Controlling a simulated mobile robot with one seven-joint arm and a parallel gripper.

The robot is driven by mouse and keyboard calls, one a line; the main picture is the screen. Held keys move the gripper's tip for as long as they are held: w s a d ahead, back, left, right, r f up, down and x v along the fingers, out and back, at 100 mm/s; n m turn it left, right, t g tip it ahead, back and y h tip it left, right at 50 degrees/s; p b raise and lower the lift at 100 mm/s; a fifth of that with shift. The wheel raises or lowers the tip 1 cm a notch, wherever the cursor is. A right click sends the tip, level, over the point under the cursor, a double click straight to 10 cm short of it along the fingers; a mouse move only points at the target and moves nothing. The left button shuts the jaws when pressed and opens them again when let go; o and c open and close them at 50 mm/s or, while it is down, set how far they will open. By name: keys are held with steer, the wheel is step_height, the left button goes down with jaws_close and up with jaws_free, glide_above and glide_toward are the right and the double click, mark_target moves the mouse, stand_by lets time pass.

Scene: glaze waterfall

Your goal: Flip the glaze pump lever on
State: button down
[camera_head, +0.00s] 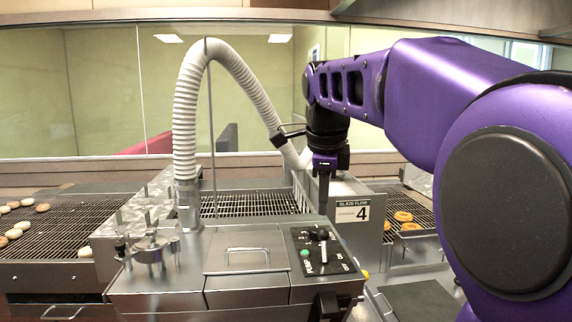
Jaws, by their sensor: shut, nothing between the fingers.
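The glaze pump lever (324,252) is a short silver lever on the black control panel (338,264), which sits on the right part of the steel machine's top. Dark knob shapes show at its upper end, and I cannot tell its on or off position. My gripper (323,209) points down just above and behind the panel, with its fingers shut and nothing between them. Its tips show a little above the lever in the picture. I cannot tell whether they touch it.
A green button (305,253) is left of the lever. A ribbed white hose (186,110) arches from the machine toward my wrist. A "Glaze Flow 4" sign (353,211) stands behind the panel. Donuts lie on wire conveyors at left (70,240) and right (418,207). A handled steel lid (246,250) is left of the panel.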

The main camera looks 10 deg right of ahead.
steer(key=w+r, duration=0.3)
steer(key=r, duration=0.3)
steer(key=shift+a+r, duration=0.15)
steer(key=shift+r, duration=0.15)
steer(key=shift+w, duration=0.1)
